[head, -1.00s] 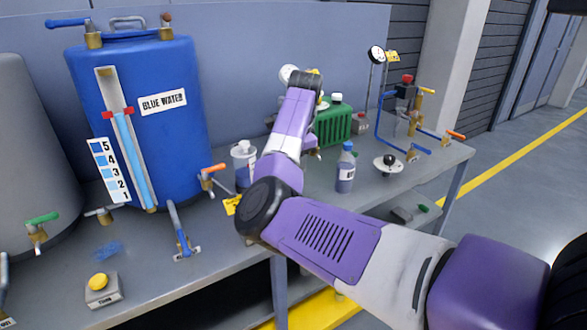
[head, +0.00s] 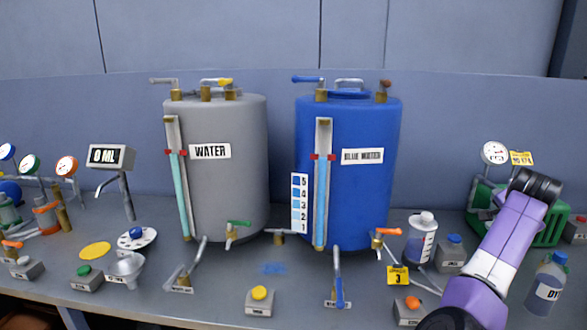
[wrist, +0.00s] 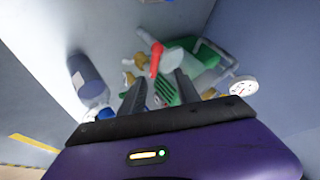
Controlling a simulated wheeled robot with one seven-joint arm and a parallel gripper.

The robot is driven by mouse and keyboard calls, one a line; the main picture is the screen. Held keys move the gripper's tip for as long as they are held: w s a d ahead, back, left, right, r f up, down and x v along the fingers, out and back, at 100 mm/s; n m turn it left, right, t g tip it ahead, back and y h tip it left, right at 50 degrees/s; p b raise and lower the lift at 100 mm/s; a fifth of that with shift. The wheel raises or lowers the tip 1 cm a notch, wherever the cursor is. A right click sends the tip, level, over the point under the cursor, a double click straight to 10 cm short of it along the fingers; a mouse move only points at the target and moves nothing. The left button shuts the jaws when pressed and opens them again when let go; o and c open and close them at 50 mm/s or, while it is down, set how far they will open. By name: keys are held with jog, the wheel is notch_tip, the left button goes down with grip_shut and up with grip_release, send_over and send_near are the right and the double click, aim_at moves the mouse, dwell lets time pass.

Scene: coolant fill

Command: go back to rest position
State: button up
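My gripper (wrist: 161,88) shows in the wrist view with two dark fingers apart and nothing held between them. A green container (wrist: 203,53) and a red-ended part (wrist: 157,55) lie beyond the fingertips, and a bottle with a blue cap (wrist: 88,80) is to their left. In the head view my purple and white arm rises at the lower right, and its black wrist joint overlaps the green container (head: 552,226). The gripper fingers are hidden there.
The grey water tank (head: 240,140) and blue water tank (head: 375,195) stand on the bench. A clear bottle (head: 421,235) and a blue-capped bottle (head: 547,285) flank my arm. A gauge (head: 495,153) stands behind it. Small buttons and valves line the front.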

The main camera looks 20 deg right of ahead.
jog(key=s+a+f+n+t, duration=0.2)
jog(key=a+n+t, duration=0.35)
jog(key=a, duration=0.55)
jog(key=s+a+f+n+t, duration=0.15)
jog(key=a+n+t, duration=0.25)
jog(key=a+n, duration=0.55)
jog(key=s+a+f+n+t, duration=0.2)
jog(key=a+f+n+t, duration=0.15)
jog(key=a, duration=1.05)
jog(key=s+a+f+n+t+y, duration=0.1)
jog(key=s+a+y, duration=0.2)
jog(key=s+a, duration=0.45)
jog(key=s+a+f+n+t+y, duration=0.1)
jog(key=s+a+n+y, duration=0.3)
jog(key=a, duration=0.6)
jog(key=s+a+f+m+g+y, duration=0.1)
jog(key=s+a+f+g, duration=0.1)
jog(key=s, duration=0.4)
jog(key=s+a+f+m+g, duration=0.1)
jog(key=s+a+f+g, duration=0.1)
jog(key=s+a, duration=0.3)
jog(key=s, duration=0.2)
jog(key=shift+s+a+f+y, duration=0.15)
jog(key=shift+s+y, duration=0.15)
jog(key=shift+y, duration=0.1)
